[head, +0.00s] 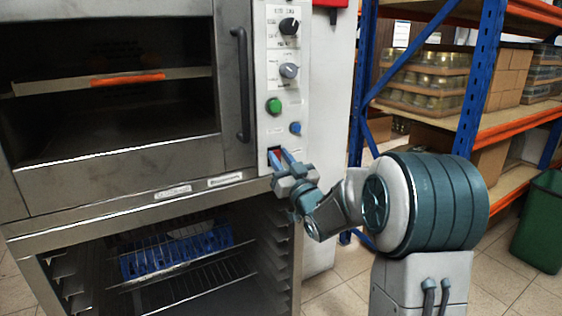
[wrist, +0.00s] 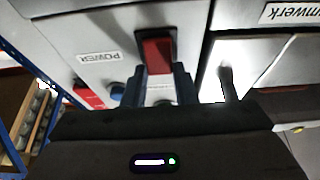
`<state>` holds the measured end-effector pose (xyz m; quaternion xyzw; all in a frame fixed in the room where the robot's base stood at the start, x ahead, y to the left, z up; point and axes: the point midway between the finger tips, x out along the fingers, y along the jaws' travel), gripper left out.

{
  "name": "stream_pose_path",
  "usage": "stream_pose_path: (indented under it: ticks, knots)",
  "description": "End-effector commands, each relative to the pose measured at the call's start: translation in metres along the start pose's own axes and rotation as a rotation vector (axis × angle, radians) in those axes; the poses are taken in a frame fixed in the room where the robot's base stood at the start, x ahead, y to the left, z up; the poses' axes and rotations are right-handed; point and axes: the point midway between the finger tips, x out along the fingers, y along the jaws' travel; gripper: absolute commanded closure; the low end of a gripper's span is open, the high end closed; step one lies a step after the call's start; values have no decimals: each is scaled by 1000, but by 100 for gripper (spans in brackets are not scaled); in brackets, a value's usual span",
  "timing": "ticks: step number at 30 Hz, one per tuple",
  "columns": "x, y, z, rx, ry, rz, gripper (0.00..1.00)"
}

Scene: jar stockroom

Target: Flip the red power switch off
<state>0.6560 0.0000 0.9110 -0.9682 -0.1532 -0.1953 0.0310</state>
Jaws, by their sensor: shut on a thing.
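The red power switch (wrist: 157,50) is a red rocker in a dark frame on the oven's light control panel (head: 283,95). An upside-down POWER label (wrist: 98,57) is beside it in the wrist view. My gripper (head: 281,158) reaches the lower part of the panel, with its blue fingers at the switch. In the wrist view my gripper (wrist: 160,78) has its fingertips at the switch's near end, shut on it. The fingers hide part of the switch in the head view. I cannot tell which way the rocker is tipped.
Above the switch are a green button (head: 274,106), a blue button (head: 295,128) and two knobs. The oven's door handle (head: 241,84) is close on the left. A rack (head: 180,250) holds a blue tray below. Blue-framed shelving (head: 483,75) and a green bin (head: 541,222) stand right.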

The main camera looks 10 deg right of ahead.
Motion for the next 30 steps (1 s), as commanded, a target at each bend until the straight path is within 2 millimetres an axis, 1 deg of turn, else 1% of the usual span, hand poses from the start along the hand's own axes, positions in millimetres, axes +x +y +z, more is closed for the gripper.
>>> stream_pose_path:
  ticks: [1,2,3,4,13,17,20,30]
  knots:
    - [0,0,0,0,0,1,97]
    - [0,0,0,0,0,1,72]
    - [0,0,0,0,0,1,61]
    - [0,0,0,0,0,1,53]
    - [-1,0,0,0,-1,0,53]
    - [-10,0,0,-1,-2,1,53]
    - [-24,0,0,-1,-4,1,53]
    - [-99,1,0,-1,-3,3,53]
